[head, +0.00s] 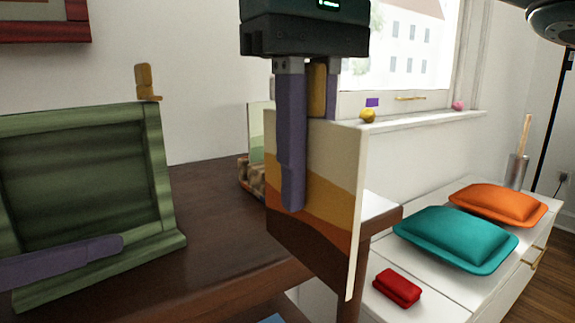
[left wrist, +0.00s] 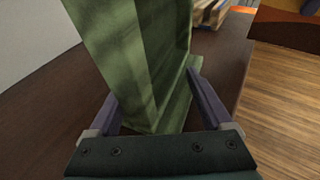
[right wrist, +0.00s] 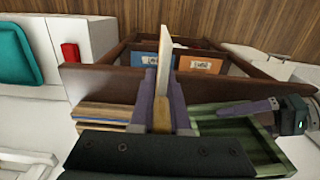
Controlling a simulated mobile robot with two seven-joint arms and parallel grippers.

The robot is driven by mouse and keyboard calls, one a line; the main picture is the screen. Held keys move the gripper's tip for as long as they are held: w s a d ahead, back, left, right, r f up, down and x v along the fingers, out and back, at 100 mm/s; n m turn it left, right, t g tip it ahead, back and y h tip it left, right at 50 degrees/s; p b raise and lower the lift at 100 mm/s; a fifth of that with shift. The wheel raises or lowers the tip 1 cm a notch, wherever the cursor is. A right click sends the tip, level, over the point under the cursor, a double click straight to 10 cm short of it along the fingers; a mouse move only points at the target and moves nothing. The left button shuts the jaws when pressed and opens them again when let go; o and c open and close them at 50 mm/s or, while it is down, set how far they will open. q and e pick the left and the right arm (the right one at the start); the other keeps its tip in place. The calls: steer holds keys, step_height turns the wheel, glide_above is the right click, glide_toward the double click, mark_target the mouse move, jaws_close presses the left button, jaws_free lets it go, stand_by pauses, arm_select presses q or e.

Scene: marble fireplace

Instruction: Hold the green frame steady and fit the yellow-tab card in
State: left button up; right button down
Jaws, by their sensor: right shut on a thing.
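The green frame (head: 85,165) stands tilted back on the dark wooden top at the left of the head view. My left gripper (left wrist: 150,85) has its fingers wide apart, one on each side of the frame's lower part; in the head view one finger lies across its front. My right gripper (head: 295,190) points down and is shut on the card (head: 325,225) at its yellow tab (head: 317,90). The card has cream, yellow, orange and brown bands and hangs upright, right of the frame and apart from it. In the right wrist view the card (right wrist: 165,60) shows edge-on.
Another card (head: 262,140) stands in a holder (head: 252,178) behind the held card. A small tan piece (head: 147,82) sits on the frame's top corner. Teal (head: 455,238) and orange (head: 497,204) cushions and a red item (head: 397,288) lie on the white bench.

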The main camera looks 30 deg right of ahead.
arm_select(q)
steer(key=c, duration=1.2)
steer(key=shift+c, duration=0.2)
steer(key=o, duration=1.1)
steer(key=shift+c, duration=0.2)
steer(key=v, duration=1.2)
steer(key=shift+s, duration=0.1)
